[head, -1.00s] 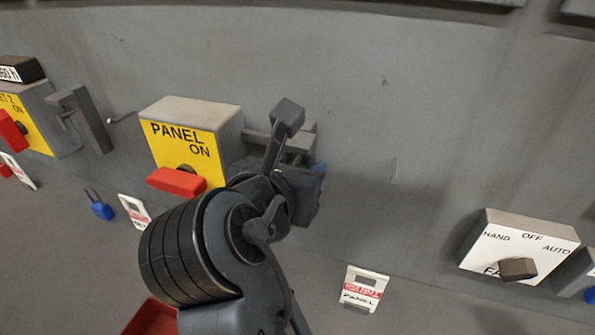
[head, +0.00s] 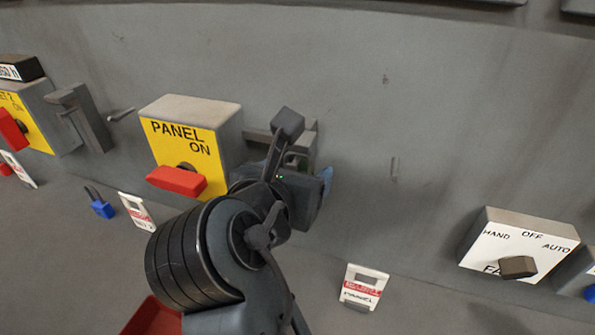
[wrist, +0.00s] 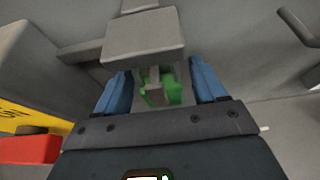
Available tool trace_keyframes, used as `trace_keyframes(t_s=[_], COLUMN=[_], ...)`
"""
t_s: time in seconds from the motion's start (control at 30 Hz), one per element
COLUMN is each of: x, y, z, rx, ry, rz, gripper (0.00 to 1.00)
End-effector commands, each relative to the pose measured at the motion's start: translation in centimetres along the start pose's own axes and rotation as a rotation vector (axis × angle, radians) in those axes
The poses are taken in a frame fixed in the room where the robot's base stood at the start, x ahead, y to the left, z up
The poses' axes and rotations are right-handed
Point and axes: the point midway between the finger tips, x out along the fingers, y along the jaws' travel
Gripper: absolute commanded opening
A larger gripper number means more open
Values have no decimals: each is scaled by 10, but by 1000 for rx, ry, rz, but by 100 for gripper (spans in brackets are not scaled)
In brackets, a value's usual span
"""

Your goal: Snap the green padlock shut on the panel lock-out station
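The green padlock (wrist: 173,88) shows in the wrist view, partly hidden behind a grey bar of the panel lock-out station (wrist: 146,38). It sits between the two blue fingers of my gripper (wrist: 162,88), with a gap visible on each side. The fingers are apart and the gripper looks open around the padlock. In the head view the station (head: 288,123) is right of the yellow PANEL switch box (head: 190,140), and my gripper (head: 308,178) is in front of it. Whether the shackle is open or closed cannot be seen.
The PANEL box has a red handle (head: 176,181) close to the left of my gripper. A PANEL tag (head: 362,288) is at the lower right, and a blue padlock (head: 102,208) is at the left.

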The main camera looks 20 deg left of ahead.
Motion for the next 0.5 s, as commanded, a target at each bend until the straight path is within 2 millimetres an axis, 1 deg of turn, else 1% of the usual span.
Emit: trace_keyframes(t_s=[0.03,0.1,0.33,0.43,0.5], x=[0,0,-1,-7,-16], y=[0,0,0,0,1], z=[0,0,0,-1,-1], rx=[0,0,0,0,0], ry=[0,0,1,0,0], rz=[0,0,0,1,2], gripper=[76,80,80,80,80])
